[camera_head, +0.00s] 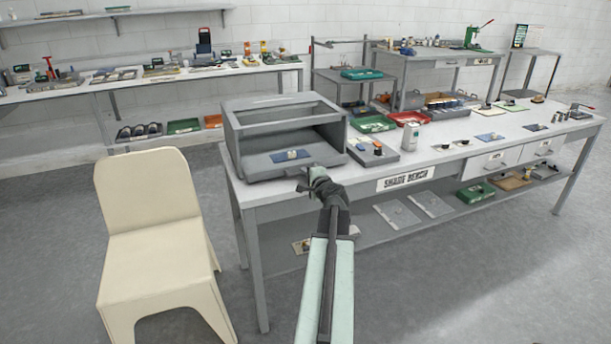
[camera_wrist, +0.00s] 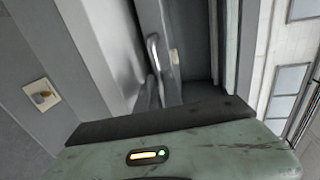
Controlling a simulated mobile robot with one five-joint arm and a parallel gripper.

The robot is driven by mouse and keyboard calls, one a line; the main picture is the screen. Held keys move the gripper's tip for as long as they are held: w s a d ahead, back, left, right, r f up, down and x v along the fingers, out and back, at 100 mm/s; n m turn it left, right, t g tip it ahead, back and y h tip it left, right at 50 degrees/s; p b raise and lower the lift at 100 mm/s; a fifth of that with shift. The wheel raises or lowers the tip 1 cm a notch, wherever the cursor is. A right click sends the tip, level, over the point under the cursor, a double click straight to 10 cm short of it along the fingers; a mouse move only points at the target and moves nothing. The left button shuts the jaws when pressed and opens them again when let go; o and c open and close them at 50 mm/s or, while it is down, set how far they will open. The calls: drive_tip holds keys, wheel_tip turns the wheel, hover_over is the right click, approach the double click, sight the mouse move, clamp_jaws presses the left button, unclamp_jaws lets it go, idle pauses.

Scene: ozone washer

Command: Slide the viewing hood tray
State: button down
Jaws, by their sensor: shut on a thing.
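The viewing hood (camera_head: 285,118) is a grey open-fronted box on the left end of the bench. Its grey tray (camera_head: 262,169) lies low in the opening, with a small blue item (camera_head: 290,155) on it. My gripper (camera_head: 307,181) is at the tray's front edge, toward its right side, and is shut on the tray. In the wrist view, my gripper's fingers (camera_wrist: 160,75) meet a grey edge beside a dark recess. My wrist hides most of the contact in the head view.
Floor right of my arm is clear.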

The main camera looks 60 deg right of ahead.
drive_tip(key=x, duration=0.2)
drive_tip(key=r+x, duration=0.1)
drive_tip(key=x, duration=0.1)
drive_tip(key=shift+w+d, duration=0.3)
drive_tip(key=c, duration=1.5)
unclamp_jaws()
drive_tip(key=shift+f, duration=0.1)
drive_tip(key=p+v, duration=0.1)
drive_tip(key=v, duration=0.7)
drive_tip(key=shift+w+p, duration=0.1)
drive_tip(key=shift+p, duration=0.25)
